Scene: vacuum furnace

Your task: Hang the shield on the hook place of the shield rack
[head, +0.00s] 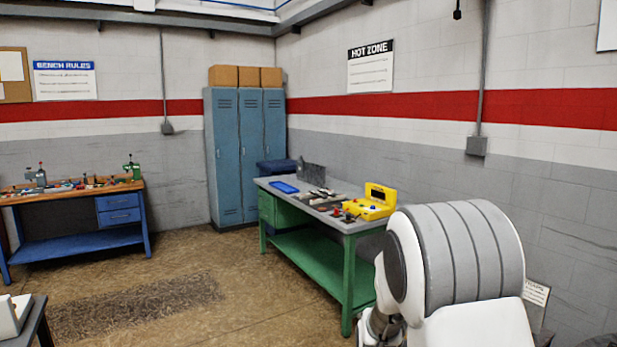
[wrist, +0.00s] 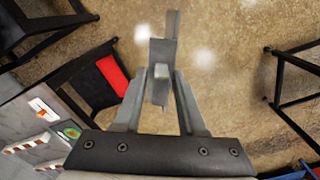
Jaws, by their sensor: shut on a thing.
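My gripper (wrist: 160,88) shows in the wrist view with its two grey fingers closed on a grey metal piece. This piece, seemingly the shield (wrist: 164,52), is seen nearly edge-on and sticks out past the fingertips over open floor. Its full outline is hidden by the angle. In the head view my arm fills the lower right, and neither gripper nor shield can be seen there. I cannot make out the shield rack or its hook place for certain in either view.
In the wrist view, black frames stand at left and right (wrist: 296,105), one with a red panel (wrist: 113,74). The head view shows a green bench (head: 310,255) with a yellow device (head: 370,207), blue lockers (head: 238,155) and a blue-legged workbench (head: 85,248). Floor between the benches is clear.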

